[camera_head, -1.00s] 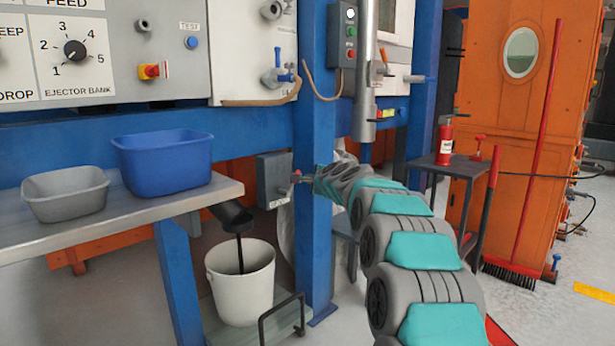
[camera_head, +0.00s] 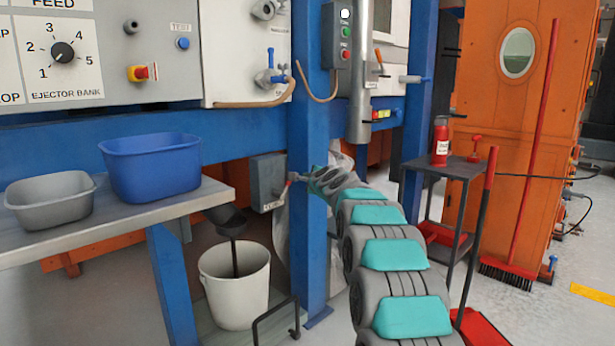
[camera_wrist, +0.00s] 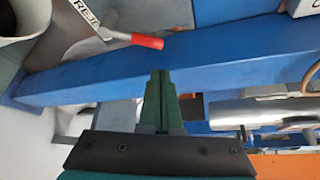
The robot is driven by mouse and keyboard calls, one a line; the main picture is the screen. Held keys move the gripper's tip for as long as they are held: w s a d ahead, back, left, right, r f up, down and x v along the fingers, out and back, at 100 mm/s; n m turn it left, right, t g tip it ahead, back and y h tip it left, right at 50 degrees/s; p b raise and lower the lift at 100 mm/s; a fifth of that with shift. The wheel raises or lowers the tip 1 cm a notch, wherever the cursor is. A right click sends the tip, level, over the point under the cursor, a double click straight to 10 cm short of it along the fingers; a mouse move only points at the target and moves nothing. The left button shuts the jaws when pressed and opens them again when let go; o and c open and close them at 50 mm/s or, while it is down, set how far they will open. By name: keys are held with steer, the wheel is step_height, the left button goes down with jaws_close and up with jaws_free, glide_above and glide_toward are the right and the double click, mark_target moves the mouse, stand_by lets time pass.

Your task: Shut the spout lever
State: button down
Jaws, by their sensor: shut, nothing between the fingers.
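The spout lever, a metal arm with a red grip (camera_wrist: 147,41), shows at the upper left of the wrist view beside a plate with partly cut-off lettering. In the head view its small red grip (camera_head: 292,178) sticks out to the right of a grey box (camera_head: 266,181). My gripper (camera_wrist: 159,74) is shut and empty, its green fingertips over the blue post and apart from the red grip. In the head view my gripper (camera_head: 318,181) is small, close to the right of the lever. Dark material runs from the black spout (camera_head: 227,219) into a white bucket (camera_head: 234,285).
A blue post (camera_head: 309,120) stands right beside the lever and my gripper. A bench (camera_head: 120,221) with blue (camera_head: 152,170) and grey (camera_head: 50,205) tubs is at left.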

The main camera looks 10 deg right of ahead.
steer(key=p+x, duration=0.5)
steer(key=x, duration=0.2)
steer(key=shift+w+p, duration=0.2)
steer(key=shift+p, duration=0.1)
